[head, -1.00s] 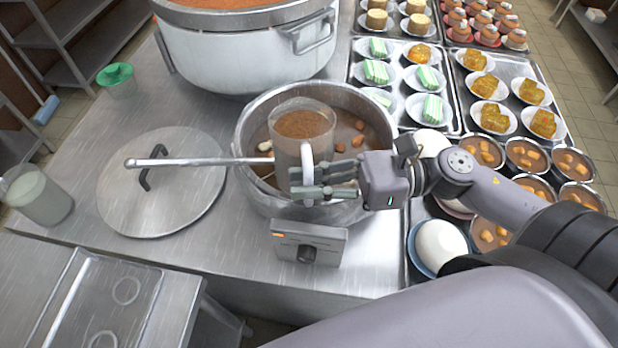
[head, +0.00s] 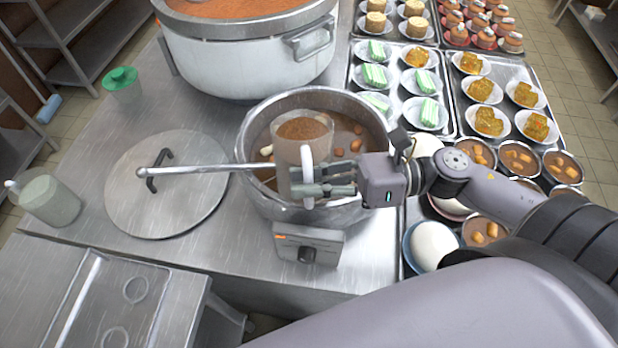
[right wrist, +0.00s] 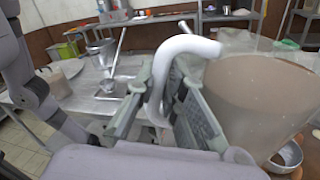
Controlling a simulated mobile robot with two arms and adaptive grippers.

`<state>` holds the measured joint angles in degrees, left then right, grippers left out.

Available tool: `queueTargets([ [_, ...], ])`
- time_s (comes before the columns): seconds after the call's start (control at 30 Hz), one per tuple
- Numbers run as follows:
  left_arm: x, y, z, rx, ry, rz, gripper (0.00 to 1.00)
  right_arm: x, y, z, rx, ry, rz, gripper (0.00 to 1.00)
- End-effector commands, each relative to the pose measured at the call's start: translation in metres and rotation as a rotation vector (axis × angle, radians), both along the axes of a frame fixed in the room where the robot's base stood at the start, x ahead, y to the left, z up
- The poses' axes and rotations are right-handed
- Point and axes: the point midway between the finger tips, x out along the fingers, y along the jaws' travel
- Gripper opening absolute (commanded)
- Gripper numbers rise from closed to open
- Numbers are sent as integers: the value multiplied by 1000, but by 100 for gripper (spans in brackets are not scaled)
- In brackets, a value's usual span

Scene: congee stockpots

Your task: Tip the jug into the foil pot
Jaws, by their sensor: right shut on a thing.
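A clear jug (head: 287,160) with brown contents and a white handle (head: 307,175) is in my right gripper (head: 318,188), over the near part of a silver pot (head: 262,117). The jug looks close to upright; I cannot tell whether its base touches the soup. The pot, seemingly the foil pot, holds brown soup with orange chunks. In the right wrist view, the gripper (right wrist: 168,115) is shut around the handle (right wrist: 157,90), and the jug's brownish wall (right wrist: 255,100) fills the right side. My left gripper is not in view.
A ladle's long handle (head: 195,169) sticks out left from the pot, over a round lid (head: 130,205). A large pot (head: 240,60) with orange contents stands behind. Filled bowls and trays crowd the right.

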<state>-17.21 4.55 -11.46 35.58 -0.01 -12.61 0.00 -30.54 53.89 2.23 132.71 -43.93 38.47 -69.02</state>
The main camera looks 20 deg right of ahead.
Motion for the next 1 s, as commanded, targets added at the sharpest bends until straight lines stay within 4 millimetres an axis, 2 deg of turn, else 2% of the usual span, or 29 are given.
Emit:
queueTargets([
  [0.03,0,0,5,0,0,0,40,0,0,6,4,3,1,0],
  [1.0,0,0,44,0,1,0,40,11,-4,30,92,257,1,0],
])
